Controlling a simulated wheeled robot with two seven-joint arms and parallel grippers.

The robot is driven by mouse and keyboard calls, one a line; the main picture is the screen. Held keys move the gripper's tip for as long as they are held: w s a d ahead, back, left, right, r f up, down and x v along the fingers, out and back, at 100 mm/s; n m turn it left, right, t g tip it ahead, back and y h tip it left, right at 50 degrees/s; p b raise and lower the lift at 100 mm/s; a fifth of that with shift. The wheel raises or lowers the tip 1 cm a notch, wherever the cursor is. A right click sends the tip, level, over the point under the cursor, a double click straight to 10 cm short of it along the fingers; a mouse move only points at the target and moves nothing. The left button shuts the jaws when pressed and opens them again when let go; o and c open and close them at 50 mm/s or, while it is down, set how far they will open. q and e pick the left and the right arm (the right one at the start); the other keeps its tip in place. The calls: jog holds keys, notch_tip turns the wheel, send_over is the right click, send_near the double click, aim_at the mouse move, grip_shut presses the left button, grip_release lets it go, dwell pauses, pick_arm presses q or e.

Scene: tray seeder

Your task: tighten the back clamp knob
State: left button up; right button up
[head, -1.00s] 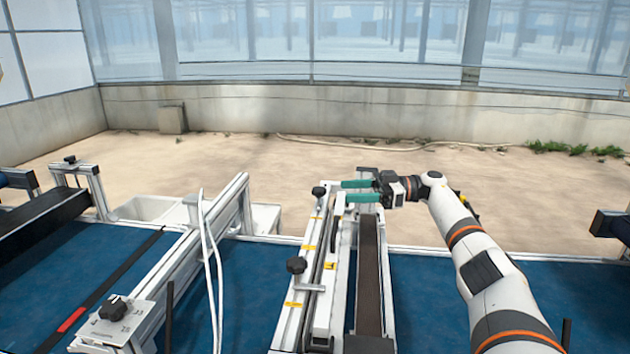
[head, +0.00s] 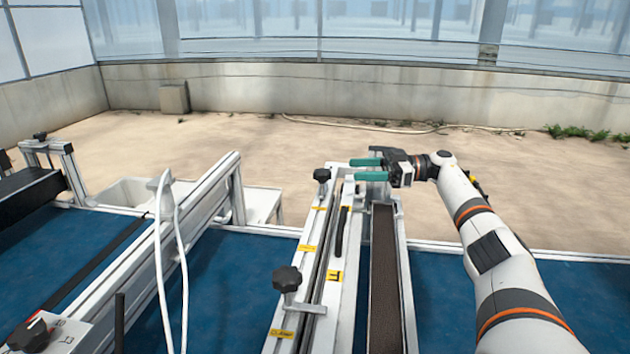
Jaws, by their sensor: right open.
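The back clamp knob (head: 321,175) is a small black knob at the far end of the aluminium rail unit (head: 338,262). A second, larger black knob (head: 287,279) stands nearer on the same unit. My right gripper (head: 358,169) is to the right of the back knob, its two teal fingers pointing left toward it. The fingers are apart with nothing between them, and they do not touch the knob. My left gripper is out of view.
A dark belt channel (head: 384,275) runs just right of the rails. An aluminium beam (head: 170,255) with white cables (head: 164,270) stands to the left. White bins (head: 132,192) are behind it. The blue surface (head: 238,285) between beam and rails is mostly clear.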

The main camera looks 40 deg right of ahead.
aim_at(319, 170)
jog(key=p+x, duration=0.1)
jog(key=x, duration=0.2)
jog(key=f+x, duration=0.1)
jog(key=x, duration=0.3)
jog(key=p+x, duration=0.1)
jog(key=x, duration=0.2)
jog(key=shift+w+f+p, duration=0.2)
jog(key=shift+w+p, duration=0.1)
jog(key=shift+w, duration=0.3)
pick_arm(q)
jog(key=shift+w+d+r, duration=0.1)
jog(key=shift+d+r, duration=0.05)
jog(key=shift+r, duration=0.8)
pick_arm(e)
jog(key=shift+w+a, duration=0.35)
jog(key=shift+a, duration=0.1)
